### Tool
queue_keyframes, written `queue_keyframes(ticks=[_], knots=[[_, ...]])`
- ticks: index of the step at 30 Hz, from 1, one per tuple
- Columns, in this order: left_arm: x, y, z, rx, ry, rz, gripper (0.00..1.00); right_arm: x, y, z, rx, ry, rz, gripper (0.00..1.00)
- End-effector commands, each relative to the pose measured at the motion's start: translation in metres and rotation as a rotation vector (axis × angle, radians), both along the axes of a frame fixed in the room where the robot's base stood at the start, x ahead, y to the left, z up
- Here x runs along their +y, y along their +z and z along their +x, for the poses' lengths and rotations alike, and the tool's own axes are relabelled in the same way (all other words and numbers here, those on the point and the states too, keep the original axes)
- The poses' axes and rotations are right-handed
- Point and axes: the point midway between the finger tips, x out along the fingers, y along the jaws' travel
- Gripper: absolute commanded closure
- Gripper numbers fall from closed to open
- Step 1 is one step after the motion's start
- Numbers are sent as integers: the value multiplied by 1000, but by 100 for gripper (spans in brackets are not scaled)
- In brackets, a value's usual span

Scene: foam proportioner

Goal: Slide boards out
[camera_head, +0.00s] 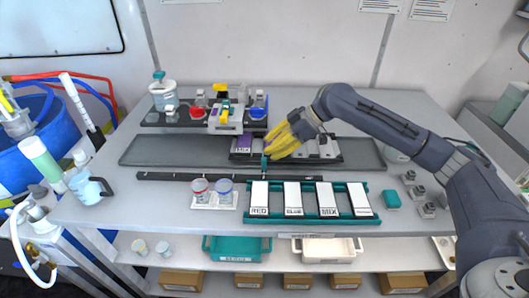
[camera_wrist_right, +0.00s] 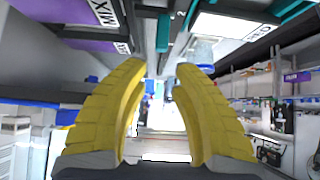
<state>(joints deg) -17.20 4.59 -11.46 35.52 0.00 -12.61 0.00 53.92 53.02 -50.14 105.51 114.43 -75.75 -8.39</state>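Several white boards lie side by side in a teal rack (camera_head: 309,216) at the front of the table. Their labels include RED (camera_head: 259,197), BLUE (camera_head: 293,198) and MIX (camera_head: 328,199); the label of the rightmost board (camera_head: 360,198) is too small to read. A purple-and-white MIX piece (camera_head: 243,143) lies in a dark tray in mid-table. My right gripper (camera_head: 268,146) has yellow fingers and is just right of that piece, behind the teal rack. In the right wrist view its fingers (camera_wrist_right: 158,72) are apart with nothing held between them. My left gripper is out of view.
A long grey track (camera_head: 160,151) and a dark rail (camera_head: 165,176) cross the table. Red and blue cups stand on a white plate (camera_head: 212,203) left of the rack. A bottle rack (camera_head: 160,120) stands behind. Small metal blocks (camera_head: 417,192) sit at right.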

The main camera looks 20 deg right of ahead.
Motion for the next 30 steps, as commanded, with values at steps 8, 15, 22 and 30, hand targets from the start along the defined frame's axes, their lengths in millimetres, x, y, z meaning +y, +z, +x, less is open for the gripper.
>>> queue_keyframes(ticks=[8,15,22,30], knots=[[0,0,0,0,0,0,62,-5,6,-2,-1,-1,0,75],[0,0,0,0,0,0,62,-5,6,-1,-2,-1,0,63],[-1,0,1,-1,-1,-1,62,8,51,15,-80,21,4,62],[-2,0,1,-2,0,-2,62,61,116,30,-149,135,-63,62]])
